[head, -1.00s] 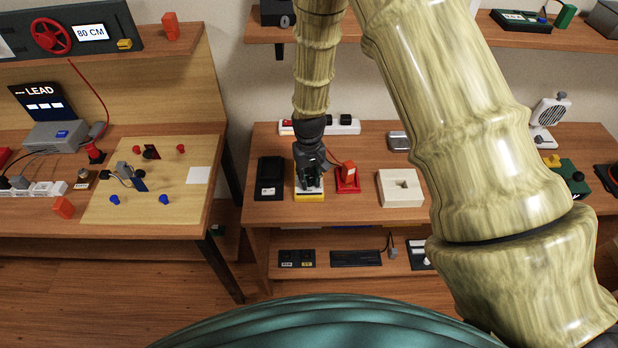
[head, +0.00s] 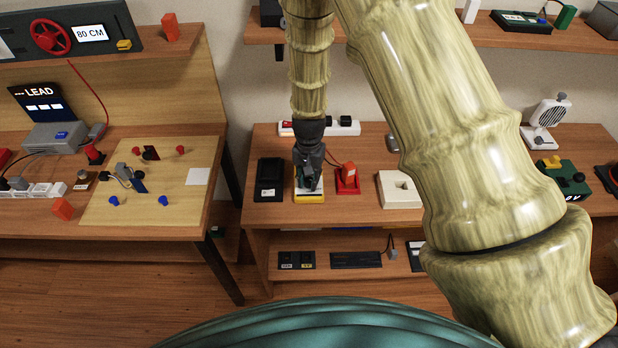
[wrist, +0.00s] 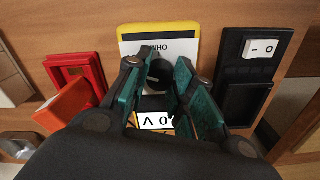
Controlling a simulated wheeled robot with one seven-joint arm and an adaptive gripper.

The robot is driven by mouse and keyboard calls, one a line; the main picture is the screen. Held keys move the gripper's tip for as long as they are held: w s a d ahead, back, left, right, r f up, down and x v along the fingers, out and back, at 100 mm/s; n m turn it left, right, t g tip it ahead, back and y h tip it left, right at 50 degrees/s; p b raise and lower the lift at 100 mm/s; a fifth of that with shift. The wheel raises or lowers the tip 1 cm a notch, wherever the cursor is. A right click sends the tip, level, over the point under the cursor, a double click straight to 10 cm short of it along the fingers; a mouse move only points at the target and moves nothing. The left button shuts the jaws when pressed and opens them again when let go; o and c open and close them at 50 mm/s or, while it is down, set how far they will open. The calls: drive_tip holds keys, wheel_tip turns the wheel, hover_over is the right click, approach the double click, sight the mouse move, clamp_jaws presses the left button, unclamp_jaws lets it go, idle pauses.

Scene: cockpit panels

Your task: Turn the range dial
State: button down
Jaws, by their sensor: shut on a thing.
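The meter (head: 310,198) is a yellow-edged unit with a white face, lying on the right-hand table. It also shows in the wrist view (wrist: 184,38), with an upside-down "OHM" label above the dial and an upside-down "0 V" readout (wrist: 155,121) below it. The range dial (wrist: 158,72) is a dark round knob on the white face. My gripper (wrist: 160,77) points down at it, with teal-padded fingers on either side, shut on the dial. In the head view my gripper (head: 309,184) covers most of the meter and hides the dial.
A red holder with an orange block (head: 347,178) stands close right of the meter. A black switch box (head: 269,180) lies close left. A white power strip (head: 345,127) is behind, and a pale block with a recess (head: 399,189) lies farther right.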

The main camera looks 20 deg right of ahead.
sight(309, 179)
idle(0.4)
drive_tip(key=c, duration=1.2)
unclamp_jaws()
drive_tip(key=shift+o, duration=0.2)
drive_tip(key=shift+r, duration=0.1)
wheel_tip(309, 179, up, 12)
